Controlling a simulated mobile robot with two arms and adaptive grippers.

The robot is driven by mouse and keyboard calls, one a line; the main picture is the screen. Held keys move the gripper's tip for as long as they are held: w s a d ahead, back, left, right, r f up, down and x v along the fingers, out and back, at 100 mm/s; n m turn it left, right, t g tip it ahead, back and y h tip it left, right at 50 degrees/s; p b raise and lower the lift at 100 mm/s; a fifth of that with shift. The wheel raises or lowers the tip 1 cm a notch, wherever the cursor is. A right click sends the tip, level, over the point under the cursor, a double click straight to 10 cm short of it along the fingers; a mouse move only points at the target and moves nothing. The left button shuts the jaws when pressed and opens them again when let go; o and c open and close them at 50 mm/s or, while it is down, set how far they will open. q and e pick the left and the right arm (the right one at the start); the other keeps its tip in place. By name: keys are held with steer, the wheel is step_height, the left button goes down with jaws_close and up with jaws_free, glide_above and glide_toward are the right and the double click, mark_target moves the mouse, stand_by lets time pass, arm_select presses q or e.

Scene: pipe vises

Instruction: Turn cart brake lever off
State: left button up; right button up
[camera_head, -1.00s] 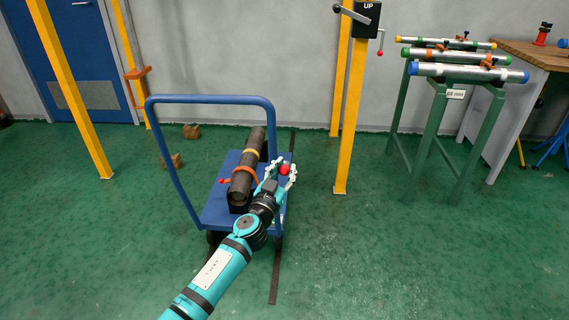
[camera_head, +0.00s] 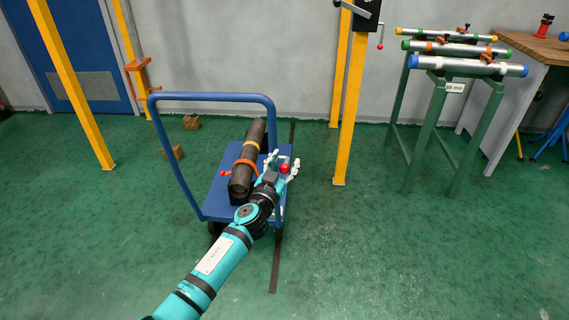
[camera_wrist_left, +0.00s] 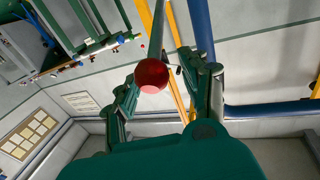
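The blue cart (camera_head: 216,205) stands on the green floor with a tall loop handle at its left. The brake lever's red ball knob (camera_head: 284,168) is at the cart's right side. In the left wrist view the knob (camera_wrist_left: 151,76) sits on a dark rod, between my fingers. My left gripper (camera_head: 283,163) is open around the knob, with a visible gap to the right finger in the wrist view (camera_wrist_left: 160,85). Contact at the left finger cannot be told. The lever's base is hidden by my gripper. My right gripper is not in view.
A dark pipe (camera_head: 248,158) lies on the cart under an orange strap. A yellow post (camera_head: 350,120) with a black box stands beyond the cart to the right. A green rack (camera_head: 432,125) holds metal pipes. Floor at front right is clear.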

arm_select(q)
steer(key=shift+o, duration=0.2)
steer(key=shift+s+a+f, duration=0.1)
steer(key=shift+s+a, duration=0.05)
steer(key=shift+s, duration=0.2)
steer(key=v, duration=1.1)
steer(key=shift+s, duration=0.1)
